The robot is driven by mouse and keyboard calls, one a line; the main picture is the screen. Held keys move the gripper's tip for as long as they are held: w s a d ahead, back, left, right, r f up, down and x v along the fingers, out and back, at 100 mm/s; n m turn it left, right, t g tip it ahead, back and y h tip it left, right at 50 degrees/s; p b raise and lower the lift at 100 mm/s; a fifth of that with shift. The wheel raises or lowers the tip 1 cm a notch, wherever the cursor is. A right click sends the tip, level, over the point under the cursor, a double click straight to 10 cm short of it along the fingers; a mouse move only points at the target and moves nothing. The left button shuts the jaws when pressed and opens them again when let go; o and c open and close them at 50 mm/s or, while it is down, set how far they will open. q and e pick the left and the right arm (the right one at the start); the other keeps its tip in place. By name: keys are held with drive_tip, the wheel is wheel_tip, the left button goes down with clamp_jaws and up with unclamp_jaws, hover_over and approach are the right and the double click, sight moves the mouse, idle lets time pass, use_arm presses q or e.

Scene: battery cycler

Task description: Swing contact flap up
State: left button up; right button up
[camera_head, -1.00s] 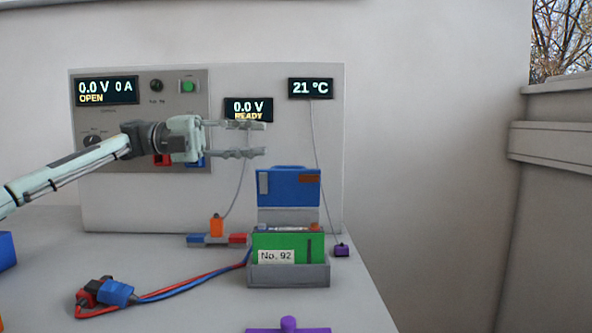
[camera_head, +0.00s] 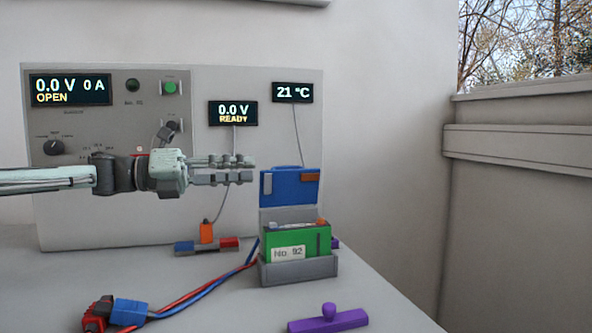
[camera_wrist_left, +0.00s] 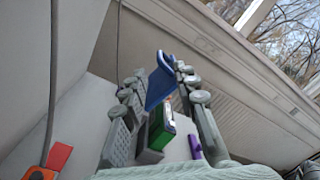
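The blue contact flap (camera_head: 290,187) stands upright at the back of the grey battery holder (camera_head: 300,270), with a grey and an orange patch on its face. The green battery labelled No. 92 (camera_head: 293,243) sits in the holder. My left gripper (camera_head: 252,170) is empty, left of the flap at about its height, and apart from it. In the left wrist view the fingers (camera_wrist_left: 160,73) are spread, with the flap (camera_wrist_left: 158,84) and battery (camera_wrist_left: 159,128) showing beyond and between them. My right gripper is not in view.
The cycler panel (camera_head: 105,205) with displays stands behind. Red and blue cables run to a connector (camera_head: 130,311) at the front left. An orange plug (camera_head: 206,233) stands on a small bar behind them. A purple handled piece (camera_head: 328,318) lies at the front.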

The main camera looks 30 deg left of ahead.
sight(300, 168)
use_arm(q)
drive_tip(key=shift+w+d, duration=0.15)
drive_tip(key=shift+d, duration=0.05)
drive_tip(key=p+x, duration=0.3)
drive_tip(key=x, duration=0.3)
drive_tip(key=shift+w+d+f, duration=0.1)
drive_tip(key=shift+w, duration=0.1)
drive_tip(key=shift+p+x, duration=0.3)
drive_tip(key=shift+x, duration=0.65)
drive_tip(key=shift+w+d, duration=0.15)
drive_tip(key=shift+w, duration=0.05)
drive_tip(key=shift+w+d, duration=0.35)
drive_tip(key=shift+w, duration=0.05)
drive_tip(key=shift+w+d, duration=0.45)
drive_tip(key=shift+w, duration=0.05)
drive_tip(key=shift+w+d, duration=0.1)
drive_tip(key=shift+d, duration=0.05)
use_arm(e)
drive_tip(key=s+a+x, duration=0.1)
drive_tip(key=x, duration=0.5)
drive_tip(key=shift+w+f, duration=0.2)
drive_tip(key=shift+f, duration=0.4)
